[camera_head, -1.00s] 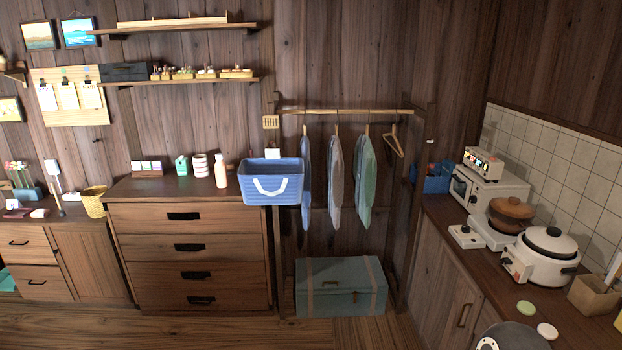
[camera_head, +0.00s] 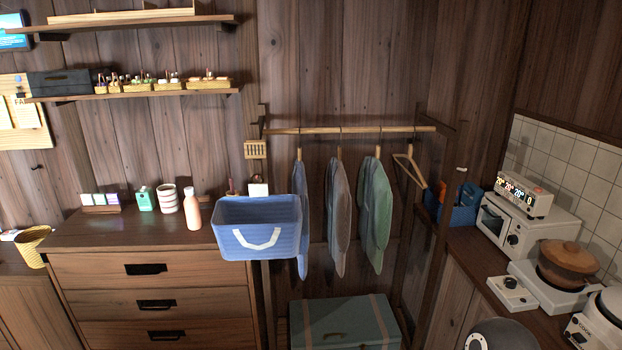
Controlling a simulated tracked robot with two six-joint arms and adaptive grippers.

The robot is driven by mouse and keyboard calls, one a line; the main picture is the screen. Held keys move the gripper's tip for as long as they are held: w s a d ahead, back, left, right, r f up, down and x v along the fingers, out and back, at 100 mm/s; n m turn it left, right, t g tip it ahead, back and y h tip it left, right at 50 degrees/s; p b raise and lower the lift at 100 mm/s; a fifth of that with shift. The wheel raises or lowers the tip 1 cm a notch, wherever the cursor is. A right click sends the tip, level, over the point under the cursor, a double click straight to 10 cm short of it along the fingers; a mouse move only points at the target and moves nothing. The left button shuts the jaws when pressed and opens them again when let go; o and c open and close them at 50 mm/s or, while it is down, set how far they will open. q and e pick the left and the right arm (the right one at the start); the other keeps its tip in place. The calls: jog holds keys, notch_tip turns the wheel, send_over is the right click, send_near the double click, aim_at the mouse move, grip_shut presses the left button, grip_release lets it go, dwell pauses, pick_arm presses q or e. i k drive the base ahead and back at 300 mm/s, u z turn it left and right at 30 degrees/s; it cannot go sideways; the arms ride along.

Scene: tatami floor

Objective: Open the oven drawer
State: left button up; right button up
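A small white oven (camera_head: 513,224) stands on the counter at the right, against the tiled wall. Its dark front window and a black knob show, and its front looks closed. A device with lit digits (camera_head: 523,194) sits on top of it. No separate drawer on the oven can be made out at this size. Neither of my grippers is in view. A rounded grey part at the bottom edge looks like part of my own body.
On the counter (camera_head: 478,249) are a brown pot (camera_head: 565,262) on a white stove, a white cooker (camera_head: 603,318) and a blue box (camera_head: 462,208). A drawer chest (camera_head: 150,240), a blue basket (camera_head: 258,226), hanging clothes (camera_head: 376,215) and a teal trunk (camera_head: 345,322) stand left of it.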

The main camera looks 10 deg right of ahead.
aim_at(496, 229)
jog(key=u, duration=0.1)
jog(key=i, duration=1.85)
jog(key=z, duration=0.9)
jog(key=i, duration=0.15)
jog(key=z, duration=1.5)
jog(key=i, duration=0.15)
jog(key=z, duration=2.95)
jog(key=i, duration=0.15)
jog(key=u, duration=3.1)
jog(key=i, duration=0.45)
